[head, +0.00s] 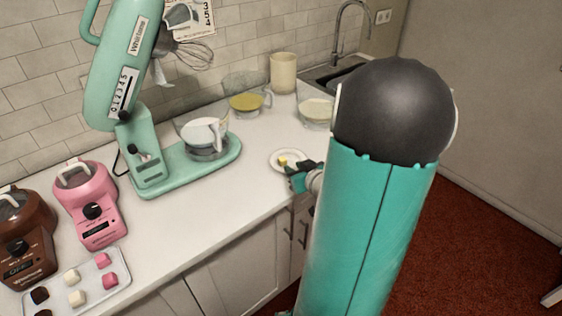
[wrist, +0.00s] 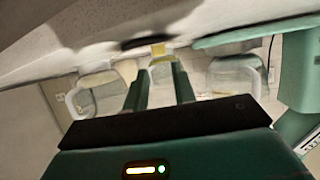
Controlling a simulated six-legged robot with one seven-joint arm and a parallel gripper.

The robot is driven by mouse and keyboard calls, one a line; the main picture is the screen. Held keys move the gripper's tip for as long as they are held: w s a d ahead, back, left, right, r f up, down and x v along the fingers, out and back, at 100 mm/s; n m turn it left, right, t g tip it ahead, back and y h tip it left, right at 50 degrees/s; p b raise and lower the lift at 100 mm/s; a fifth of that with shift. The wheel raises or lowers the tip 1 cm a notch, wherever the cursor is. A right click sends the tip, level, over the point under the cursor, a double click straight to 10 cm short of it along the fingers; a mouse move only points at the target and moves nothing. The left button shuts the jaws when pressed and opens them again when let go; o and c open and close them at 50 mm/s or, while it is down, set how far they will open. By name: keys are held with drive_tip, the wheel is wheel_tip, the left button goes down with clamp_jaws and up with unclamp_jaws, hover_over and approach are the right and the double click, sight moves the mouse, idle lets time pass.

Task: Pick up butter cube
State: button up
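The butter cube (head: 283,161) is small and yellow and sits on a white plate (head: 273,158) near the front edge of the counter. My gripper (head: 297,173) is at the plate's near right side, low and close to the cube. In the wrist view, which looks upside down, my gripper's two fingers (wrist: 160,70) stand apart with a gap between them. The butter cube (wrist: 158,49) shows just beyond the fingertips, roughly in line with the gap. I see nothing held. Whether a finger touches the plate I cannot tell.
A green stand mixer (head: 165,175) with a glass bowl stands left of the plate. Jugs of yellow (head: 246,104) and white (head: 315,112) contents and a cream canister (head: 284,73) stand behind. Pink (head: 95,205) and brown (head: 25,240) appliances and a sweets tray (head: 120,290) are far left.

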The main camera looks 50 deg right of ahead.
sight(284, 160)
drive_tip(key=x, duration=0.7)
drive_tip(key=shift+w+d, duration=0.15)
drive_tip(key=shift+w, duration=0.15)
clamp_jaws()
drive_tip(key=shift+r, duration=0.2)
